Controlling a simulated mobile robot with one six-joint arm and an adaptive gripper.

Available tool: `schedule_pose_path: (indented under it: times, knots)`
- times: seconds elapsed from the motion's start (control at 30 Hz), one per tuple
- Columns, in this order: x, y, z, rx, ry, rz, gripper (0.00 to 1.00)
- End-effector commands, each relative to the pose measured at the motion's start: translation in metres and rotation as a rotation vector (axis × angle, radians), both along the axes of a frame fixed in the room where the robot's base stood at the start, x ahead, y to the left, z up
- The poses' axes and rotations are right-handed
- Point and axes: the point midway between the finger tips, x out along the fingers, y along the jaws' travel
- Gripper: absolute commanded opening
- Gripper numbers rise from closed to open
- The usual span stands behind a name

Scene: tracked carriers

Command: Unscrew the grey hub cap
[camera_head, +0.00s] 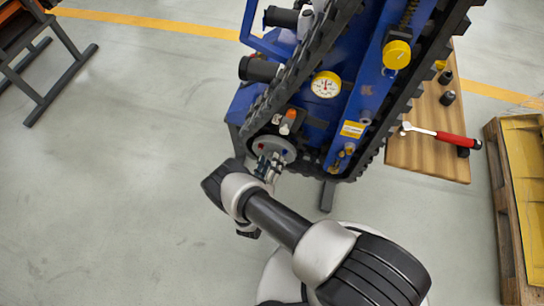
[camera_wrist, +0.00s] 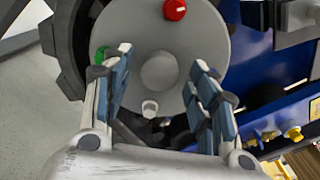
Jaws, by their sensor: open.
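The grey hub cap (camera_wrist: 160,73) is a round disc with a raised centre boss, facing the wrist camera inside the black track. It carries a red plug near its top, a green one at its left and a pale bolt head below the boss. In the head view the grey hub cap (camera_head: 283,148) shows at the lower end of the blue tracked carrier (camera_head: 352,75), partly hidden by my gripper. My gripper (camera_wrist: 161,62) is open in front of the disc, with its two fingers on either side of the boss. I cannot tell whether the fingertips touch the disc.
A yellow-rimmed gauge (camera_head: 326,85) and a yellow cap (camera_head: 396,55) sit on the carrier. A wooden bench (camera_head: 420,150) at the right holds a red-handled ratchet (camera_head: 442,135) and black sockets. A wooden pallet (camera_head: 507,220) stands further right.

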Motion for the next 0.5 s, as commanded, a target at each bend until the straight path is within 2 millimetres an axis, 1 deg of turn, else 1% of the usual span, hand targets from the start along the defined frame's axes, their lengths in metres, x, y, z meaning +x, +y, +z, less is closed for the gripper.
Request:
schedule_pose_path:
  times: [0.3, 0.4, 0.5]
  knots:
    - [0.0, 0.0, 0.0, 0.463, -0.168, 0.001, 0.53]
    - [0.0, 0.0, 0.0, 0.602, -0.219, 0.001, 0.53]
    - [0.0, 0.0, 0.0, 0.695, -0.252, 0.001, 0.53]
